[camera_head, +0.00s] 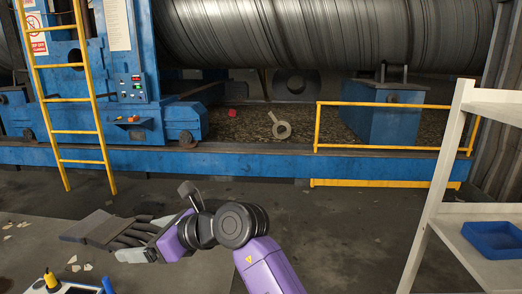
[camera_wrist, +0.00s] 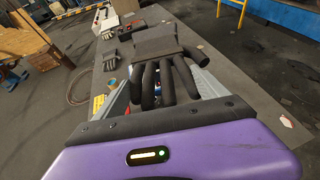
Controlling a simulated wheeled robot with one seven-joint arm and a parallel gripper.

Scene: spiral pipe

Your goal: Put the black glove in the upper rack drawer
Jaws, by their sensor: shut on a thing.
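The black glove (camera_head: 98,229) is held in my gripper (camera_head: 143,241), above the grey table at the lower left of the head view. In the wrist view the glove (camera_wrist: 160,62) hangs across the jaws (camera_wrist: 163,92), its cuff pointing away and its fingers towards my wrist. The glove hides part of the grip. A white rack (camera_head: 436,205) stands at the right edge of the head view, well apart from my gripper. A blue open drawer or bin (camera_head: 493,239) sits on its shelf; only part of the rack shows.
The grey table (camera_head: 30,232) bears small tools (camera_head: 62,284) near its front. In the wrist view, another dark glove (camera_wrist: 110,62) lies on the table, with a wooden crate (camera_wrist: 28,42) at left. Open floor (camera_head: 350,230) lies between table and rack. A yellow railing (camera_head: 390,148) stands behind.

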